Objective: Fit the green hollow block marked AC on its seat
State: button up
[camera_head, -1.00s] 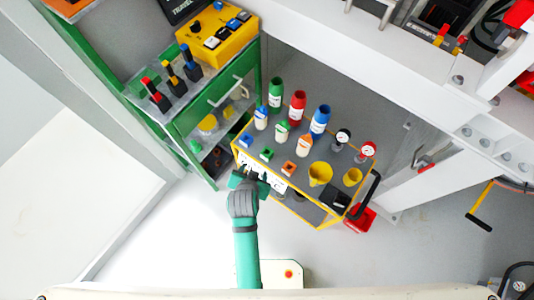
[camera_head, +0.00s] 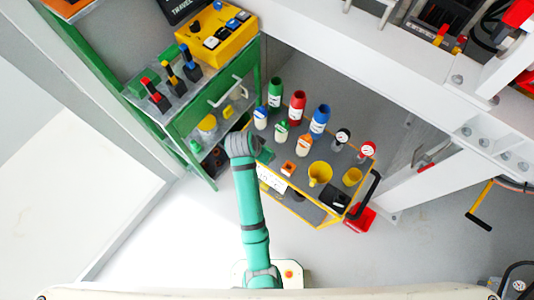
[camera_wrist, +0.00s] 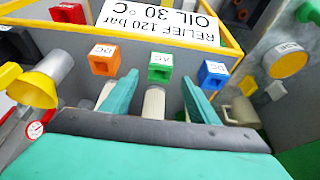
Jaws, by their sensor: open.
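The block shows just past the fingertips, and I cannot tell the exact gap. In the head view my gripper (camera_head: 264,156) is over the cart's left front part and hides the block. I cannot make out the block's seat in either view.
Bottles, including a green-topped one (camera_head: 282,130), stand on the cart (camera_head: 336,158). A yellow funnel (camera_head: 320,173) is at right.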

jog(key=shift+x, duration=3)
jog(key=shift+c, duration=0.3)
jog(key=shift+r, duration=0.1)
jog(key=c, duration=1.2)
